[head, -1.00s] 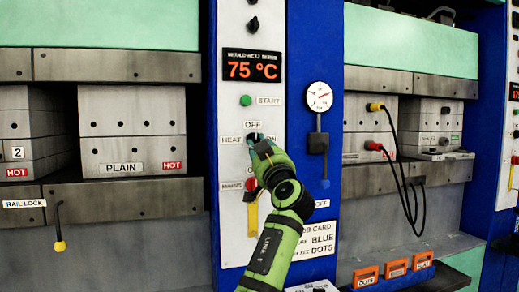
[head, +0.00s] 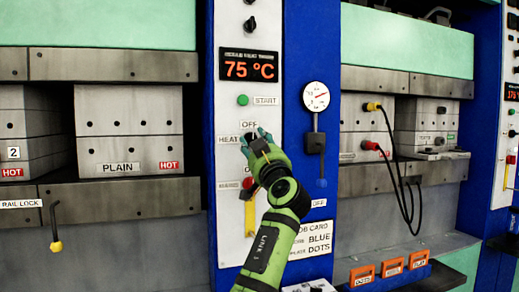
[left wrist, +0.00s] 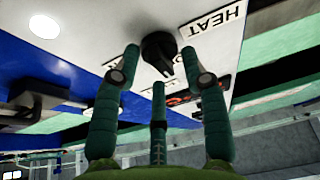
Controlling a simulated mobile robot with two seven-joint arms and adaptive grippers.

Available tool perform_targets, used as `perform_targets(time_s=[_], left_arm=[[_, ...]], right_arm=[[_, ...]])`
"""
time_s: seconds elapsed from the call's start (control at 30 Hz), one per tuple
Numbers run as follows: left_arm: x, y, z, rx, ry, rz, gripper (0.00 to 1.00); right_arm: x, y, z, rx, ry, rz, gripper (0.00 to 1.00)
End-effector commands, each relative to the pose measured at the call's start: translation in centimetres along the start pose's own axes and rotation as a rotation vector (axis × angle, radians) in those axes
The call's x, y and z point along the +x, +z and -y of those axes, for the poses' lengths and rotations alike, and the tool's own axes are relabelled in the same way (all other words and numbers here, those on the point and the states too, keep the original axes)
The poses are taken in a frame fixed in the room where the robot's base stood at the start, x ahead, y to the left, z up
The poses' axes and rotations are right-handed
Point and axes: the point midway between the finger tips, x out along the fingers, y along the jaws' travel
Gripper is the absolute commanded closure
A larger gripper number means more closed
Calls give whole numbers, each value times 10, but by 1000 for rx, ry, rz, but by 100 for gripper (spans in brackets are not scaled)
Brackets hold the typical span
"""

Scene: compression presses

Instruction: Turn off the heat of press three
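The black HEAT knob sits on the white control panel (head: 232,105), under an OFF label. In the head view it is mostly hidden by my left gripper (head: 256,138), which is right at it. In the left wrist view the dark knob (left wrist: 158,48) lies between the spread fingers of my left gripper (left wrist: 159,62), with small gaps seeming to show on both sides. The HEAT label (left wrist: 213,22) is beside it. The display (head: 249,67) above reads 75 °C. My right gripper is not in view.
A green START button (head: 242,100) is above the knob; a red knob (head: 249,184) and a yellow handle (head: 250,220) are below. A gauge (head: 316,96) with a dark lever hangs to the right. A PLAIN block (head: 128,130) marked HOT is left.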

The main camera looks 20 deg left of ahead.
Motion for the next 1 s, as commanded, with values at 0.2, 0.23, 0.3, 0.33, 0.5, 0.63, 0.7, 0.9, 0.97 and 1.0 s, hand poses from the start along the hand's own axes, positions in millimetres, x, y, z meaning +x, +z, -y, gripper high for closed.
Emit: perform_targets(time_s=[0.2, 0.23, 0.3, 0.33, 0.5, 0.63, 0.7, 0.9, 0.97, 1.0], left_arm=[[-22, 1, -1, -3, 2, 0, 56], [-27, 1, -1, -3, 3, 1, 56], [-40, 2, -2, -4, 3, 2, 56], [-46, 2, -2, -4, 3, 2, 56], [-80, 1, -1, -3, 3, 0, 56], [-101, 0, 0, -2, 2, 0, 56], [-109, -1, 0, -2, 2, -2, 56], [-118, -1, 1, 0, -1, -2, 56], [-119, -1, 1, 0, -1, -2, 56], [-119, -1, 1, 0, -1, -2, 56]], right_arm=[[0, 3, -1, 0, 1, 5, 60], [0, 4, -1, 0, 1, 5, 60], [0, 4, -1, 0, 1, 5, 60], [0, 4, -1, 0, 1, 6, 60], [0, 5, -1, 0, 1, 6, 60], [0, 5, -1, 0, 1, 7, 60], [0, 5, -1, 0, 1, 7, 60], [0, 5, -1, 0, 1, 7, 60], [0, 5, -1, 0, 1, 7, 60], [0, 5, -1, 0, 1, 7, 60]])
